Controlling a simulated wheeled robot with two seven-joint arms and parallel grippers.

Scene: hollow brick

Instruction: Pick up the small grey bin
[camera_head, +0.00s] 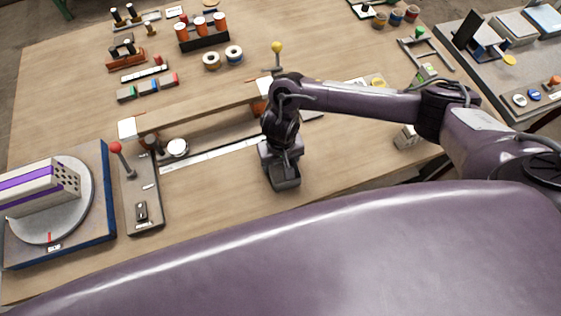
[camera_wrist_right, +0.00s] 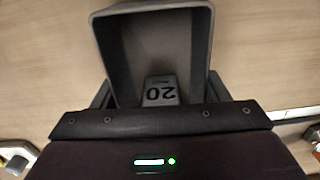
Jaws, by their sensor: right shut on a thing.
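The small grey bin (camera_wrist_right: 203,45) fills the upper middle of the right wrist view, seen into from above. A small grey block marked "20" (camera_wrist_right: 160,92) lies inside it, near the wall by my gripper. I cannot tell whether the bin touches the table. My left gripper is not in view.
A wooden beam (camera_head: 205,105) on white-ended supports lies behind the gripper. A turntable (camera_head: 78,222) with a hollow brick (camera_head: 40,188) and a red-knobbed lever box (camera_head: 141,195) stand at left.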

